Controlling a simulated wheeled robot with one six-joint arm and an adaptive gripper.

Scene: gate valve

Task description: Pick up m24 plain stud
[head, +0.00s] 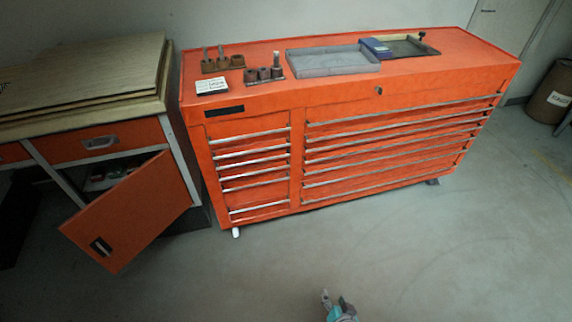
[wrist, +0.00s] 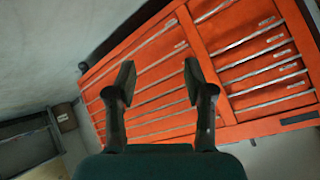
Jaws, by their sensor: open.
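Several small upright pieces stand in two dark holders on top of the orange tool cabinet in the head view. The rear-left holder (head: 222,64) has thin pale studs (head: 221,51) rising from it. The front holder (head: 264,75) has one pale stud (head: 276,59) rising from its right end. I cannot tell which is the m24 plain stud. My gripper (head: 334,298) shows small at the bottom of the head view, well away from the cabinet. In the wrist view my gripper (wrist: 158,82) is open, with nothing between its fingers and drawer fronts beyond.
The orange cabinet (head: 245,121) also carries a white label card (head: 211,86), a grey tray (head: 330,61), a blue box (head: 375,47) and a dark tray (head: 412,47). An orange cupboard door (head: 130,213) hangs open at left. The floor in front is clear.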

